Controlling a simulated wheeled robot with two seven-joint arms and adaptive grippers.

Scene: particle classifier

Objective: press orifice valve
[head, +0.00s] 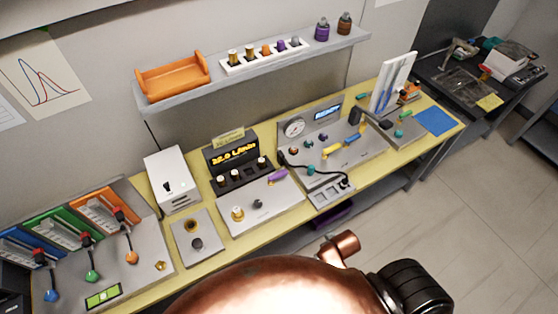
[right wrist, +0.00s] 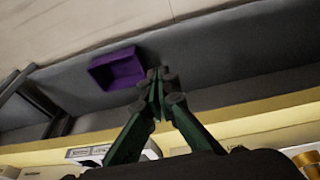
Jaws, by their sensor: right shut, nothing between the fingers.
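No label in the head view is readable enough to say which part is the orifice valve. Candidates are the brass-coloured knob (head: 238,213) on the middle grey panel (head: 262,222) and the small plate (head: 183,252) with a brass ring and dark knob. A purple lever (head: 278,176) lies at the middle panel's back edge. My right gripper (right wrist: 160,85) has green fingers with tips together, empty, in front of the lower shelf and near the bench edge. Brass parts (right wrist: 306,159) show at that view's lower right corner. The left gripper is in neither view.
The yellow bench (head: 210,262) runs along the wall under a shelf (head: 250,72) with an orange tray (head: 172,77) and vials. A gauge panel (head: 318,175) stands right of the middle panel. A purple bin (right wrist: 114,69) sits on the lower shelf. My copper-coloured arm covers the front.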

